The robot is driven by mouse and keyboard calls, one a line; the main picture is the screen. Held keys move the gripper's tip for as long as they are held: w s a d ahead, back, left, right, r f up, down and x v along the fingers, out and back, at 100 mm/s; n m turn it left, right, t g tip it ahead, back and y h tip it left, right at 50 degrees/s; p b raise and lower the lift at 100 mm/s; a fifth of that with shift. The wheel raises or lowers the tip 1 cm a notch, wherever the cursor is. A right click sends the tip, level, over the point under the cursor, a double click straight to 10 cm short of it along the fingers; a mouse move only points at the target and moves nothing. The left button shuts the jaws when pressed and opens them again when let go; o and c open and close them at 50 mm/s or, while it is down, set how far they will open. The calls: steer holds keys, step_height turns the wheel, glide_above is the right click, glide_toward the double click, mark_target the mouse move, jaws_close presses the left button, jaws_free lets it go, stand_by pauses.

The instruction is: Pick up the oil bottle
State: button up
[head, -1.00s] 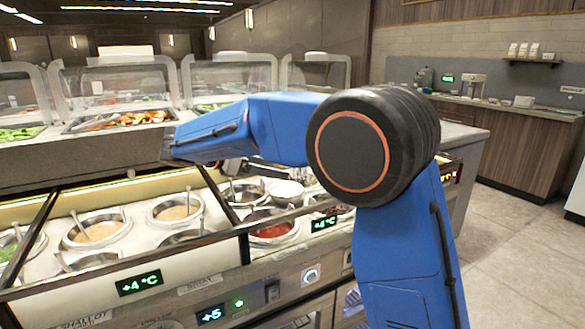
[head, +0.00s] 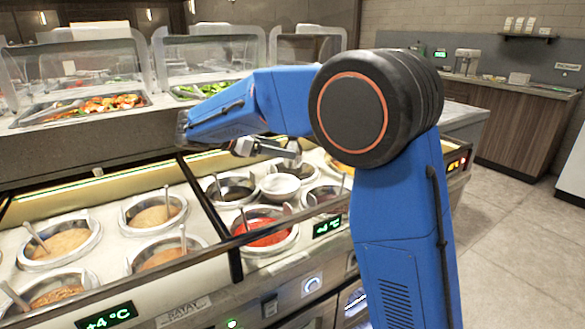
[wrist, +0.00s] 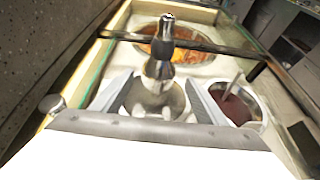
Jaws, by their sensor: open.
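In the wrist view, a slim dark bottle with a shiny metal top (wrist: 160,58), which looks like the oil bottle, stands in line with the gap between my fingers. My gripper (wrist: 158,95) is open, with one grey finger on each side of the bottle's lower part. I cannot tell whether the bottle is fully between the fingers or just beyond them. In the head view my gripper (head: 291,152) hangs over the sauce counter, partly behind my blue arm. I cannot make out the bottle there.
A white bowl (head: 280,187) sits on the counter among several wells with ladles, including a red sauce well (head: 266,235). A dark rail (wrist: 205,45) crosses the wrist view near the bottle. Clear sneeze guards (head: 208,62) stand behind.

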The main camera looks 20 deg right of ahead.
steer(key=x, duration=0.9)
steer(key=shift+w+d+f, duration=0.15)
steer(key=shift+w+f, duration=0.05)
steer(key=shift+f, duration=0.2)
steer(key=shift+c, duration=0.7)
steer(key=c, duration=1.2)
steer(key=shift+r, duration=0.2)
